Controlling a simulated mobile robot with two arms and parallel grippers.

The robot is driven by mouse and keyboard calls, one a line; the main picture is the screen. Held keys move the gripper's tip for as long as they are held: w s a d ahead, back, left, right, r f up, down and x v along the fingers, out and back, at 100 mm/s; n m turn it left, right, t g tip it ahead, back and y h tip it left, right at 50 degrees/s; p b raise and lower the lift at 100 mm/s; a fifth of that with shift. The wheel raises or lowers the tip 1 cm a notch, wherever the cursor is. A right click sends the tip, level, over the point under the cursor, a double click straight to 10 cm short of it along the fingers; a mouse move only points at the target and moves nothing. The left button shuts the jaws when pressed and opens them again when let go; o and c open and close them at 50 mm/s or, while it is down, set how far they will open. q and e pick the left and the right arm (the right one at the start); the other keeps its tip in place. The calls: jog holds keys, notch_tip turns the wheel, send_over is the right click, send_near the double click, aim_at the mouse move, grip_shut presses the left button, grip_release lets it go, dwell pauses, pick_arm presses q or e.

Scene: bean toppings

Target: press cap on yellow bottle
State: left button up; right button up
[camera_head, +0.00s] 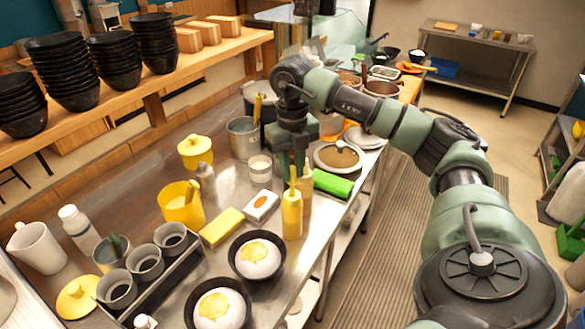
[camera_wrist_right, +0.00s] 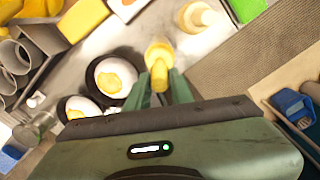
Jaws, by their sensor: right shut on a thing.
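The yellow bottle (camera_head: 292,215) stands upright near the right edge of the steel table; it also shows in the right wrist view (camera_wrist_right: 158,52). Its pointed yellow cap (camera_head: 293,178) is at the bottle's top, between my right fingers in the right wrist view (camera_wrist_right: 160,76). My right gripper (camera_head: 292,168) points down from above and is shut on the cap; its fingers (camera_wrist_right: 160,92) lie on either side of it. I cannot tell whether the cap is fully seated. My left gripper is not in view.
A paler bottle (camera_head: 306,188) stands close behind the yellow one. Two dark bowls with egg toppings (camera_head: 258,279) are in front. A yellow sponge (camera_head: 222,227), a small box (camera_head: 262,205) and a green block (camera_head: 333,184) lie nearby.

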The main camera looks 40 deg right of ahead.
aim_at(293, 184)
jog(key=shift+f+b, duration=0.75)
jog(key=shift+f, duration=0.55)
jog(key=shift+f, duration=0.15)
jog(key=shift+f+b, duration=0.3)
jog(key=shift+f, duration=0.1)
jog(key=shift+f, duration=0.2)
jog(key=o, duration=1.4)
jog(key=shift+r, duration=0.1)
